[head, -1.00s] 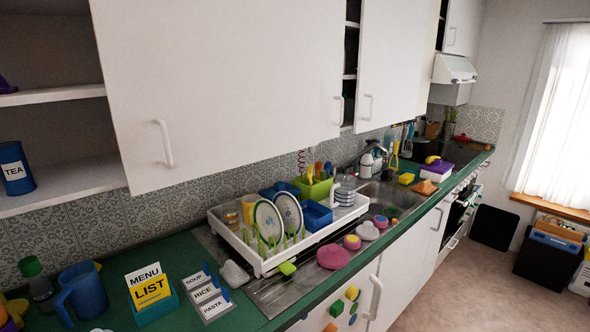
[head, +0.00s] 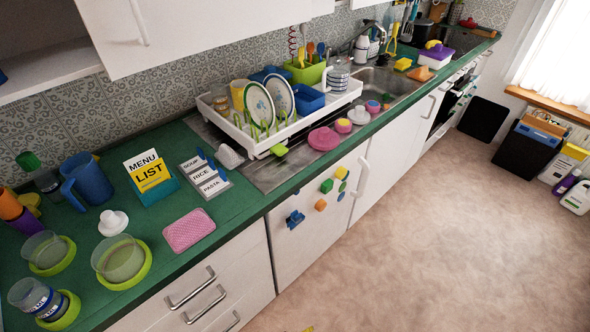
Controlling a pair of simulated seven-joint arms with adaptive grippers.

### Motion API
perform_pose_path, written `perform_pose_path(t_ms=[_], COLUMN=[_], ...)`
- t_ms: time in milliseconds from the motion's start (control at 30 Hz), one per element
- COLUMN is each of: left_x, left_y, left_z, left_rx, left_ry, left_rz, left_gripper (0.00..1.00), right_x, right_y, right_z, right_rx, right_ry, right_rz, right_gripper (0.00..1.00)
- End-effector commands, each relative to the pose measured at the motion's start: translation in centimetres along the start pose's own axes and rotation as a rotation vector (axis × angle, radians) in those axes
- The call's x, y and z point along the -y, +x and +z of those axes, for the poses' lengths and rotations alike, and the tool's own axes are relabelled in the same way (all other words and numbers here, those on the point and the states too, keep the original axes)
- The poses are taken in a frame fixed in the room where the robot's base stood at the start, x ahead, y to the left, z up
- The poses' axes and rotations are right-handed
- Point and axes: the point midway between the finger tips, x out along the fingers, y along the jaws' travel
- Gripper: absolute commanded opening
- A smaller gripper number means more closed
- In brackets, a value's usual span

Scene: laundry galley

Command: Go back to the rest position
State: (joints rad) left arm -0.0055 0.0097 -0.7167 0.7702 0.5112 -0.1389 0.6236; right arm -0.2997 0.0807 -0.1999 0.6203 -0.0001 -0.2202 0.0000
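Neither of my grippers shows in the head view, and no part of my arms is in sight. The green counter (head: 150,217) runs from the lower left to the back right. On it stand a menu list card (head: 149,171) in a teal holder, soup, rice and pasta cards (head: 204,178), a blue jug (head: 87,182) and a pink sponge (head: 189,230). A white dish rack (head: 237,133) holds plates, cups and a blue tub. Whether my grippers hold anything cannot be seen.
Clear containers on green bases (head: 120,260) stand near the counter's front left. Wall cabinets (head: 200,25) hang above. Drawers (head: 205,295) and a door with coloured magnets (head: 327,186) face the floor (head: 420,240), which is open. A black bin (head: 523,150) stands at right.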

Motion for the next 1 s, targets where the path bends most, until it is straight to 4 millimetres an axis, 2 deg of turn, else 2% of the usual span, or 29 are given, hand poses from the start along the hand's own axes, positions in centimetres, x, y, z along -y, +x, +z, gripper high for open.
perform_pose_path(t_ms=[33,200,400,500,600,700,833,1000], left_x=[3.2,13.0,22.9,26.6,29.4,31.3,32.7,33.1], left_y=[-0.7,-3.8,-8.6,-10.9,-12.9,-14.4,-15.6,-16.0], left_z=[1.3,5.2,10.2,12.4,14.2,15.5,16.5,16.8], left_rx=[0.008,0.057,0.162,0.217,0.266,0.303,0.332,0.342], left_ry=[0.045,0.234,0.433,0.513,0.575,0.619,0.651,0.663], left_rz=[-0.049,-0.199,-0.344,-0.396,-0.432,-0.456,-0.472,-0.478], left_gripper=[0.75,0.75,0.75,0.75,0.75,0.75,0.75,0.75], right_x=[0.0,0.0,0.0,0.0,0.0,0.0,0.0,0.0], right_y=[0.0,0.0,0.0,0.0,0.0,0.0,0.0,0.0], right_z=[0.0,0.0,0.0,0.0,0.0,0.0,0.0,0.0], right_rx=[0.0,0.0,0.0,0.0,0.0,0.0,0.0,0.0], right_ry=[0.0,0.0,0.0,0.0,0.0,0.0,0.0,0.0], right_rz=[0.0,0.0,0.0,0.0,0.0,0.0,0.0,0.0], right_gripper=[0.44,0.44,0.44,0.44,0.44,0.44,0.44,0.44])
